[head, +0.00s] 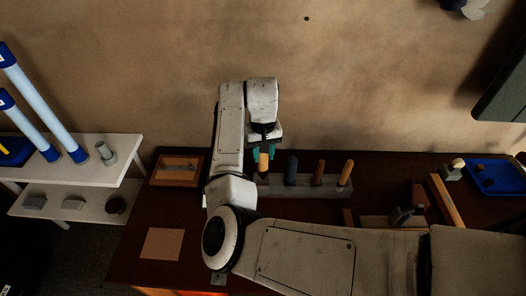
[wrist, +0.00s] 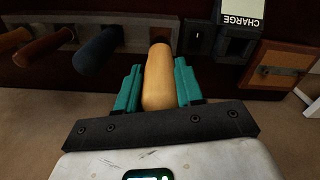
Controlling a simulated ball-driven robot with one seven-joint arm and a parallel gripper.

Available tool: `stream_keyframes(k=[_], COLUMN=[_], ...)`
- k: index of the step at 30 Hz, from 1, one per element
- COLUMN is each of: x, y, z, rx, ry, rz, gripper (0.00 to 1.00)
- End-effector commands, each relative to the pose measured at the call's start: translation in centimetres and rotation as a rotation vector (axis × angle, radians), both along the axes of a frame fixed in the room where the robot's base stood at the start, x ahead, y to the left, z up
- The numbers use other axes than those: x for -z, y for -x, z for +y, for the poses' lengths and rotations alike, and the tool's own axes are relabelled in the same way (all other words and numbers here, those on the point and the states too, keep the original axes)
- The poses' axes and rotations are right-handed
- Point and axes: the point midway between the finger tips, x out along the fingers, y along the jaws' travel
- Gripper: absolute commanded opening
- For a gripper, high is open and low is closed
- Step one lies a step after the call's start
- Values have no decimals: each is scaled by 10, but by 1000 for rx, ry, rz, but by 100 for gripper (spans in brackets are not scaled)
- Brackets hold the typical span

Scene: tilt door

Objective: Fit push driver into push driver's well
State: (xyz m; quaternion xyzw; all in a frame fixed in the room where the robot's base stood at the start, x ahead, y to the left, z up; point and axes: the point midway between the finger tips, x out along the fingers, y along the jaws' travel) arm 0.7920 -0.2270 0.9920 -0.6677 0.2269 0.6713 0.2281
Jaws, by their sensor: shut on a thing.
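My gripper (head: 264,154) has teal fingers and is shut on a yellow handle, which I take to be the push driver (head: 263,163). In the wrist view the push driver (wrist: 158,78) stands between the two fingers (wrist: 157,85), its far end pointing at the rack. The grey rack (head: 300,193) stands on the dark bench; it also shows in the wrist view (wrist: 134,37). The push driver is over the rack's left end in the head view. Its lower end and its well are hidden, so I cannot tell whether it is in the well.
Blue (head: 291,170), red (head: 319,172) and orange (head: 345,173) handles stand in the rack to the right. A wooden panel with a latch (head: 177,168) lies left. A black box with a CHARGE label (wrist: 241,12) is beside the rack. A blue tray (head: 497,178) sits far right.

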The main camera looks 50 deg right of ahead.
Motion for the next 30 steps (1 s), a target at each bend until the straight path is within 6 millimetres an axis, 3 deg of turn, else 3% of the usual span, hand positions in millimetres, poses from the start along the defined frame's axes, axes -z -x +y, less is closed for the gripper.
stream_keyframes(k=[30], x=[17], y=[0], z=[0], rx=[-1], ry=[1], rz=[1], gripper=[0])
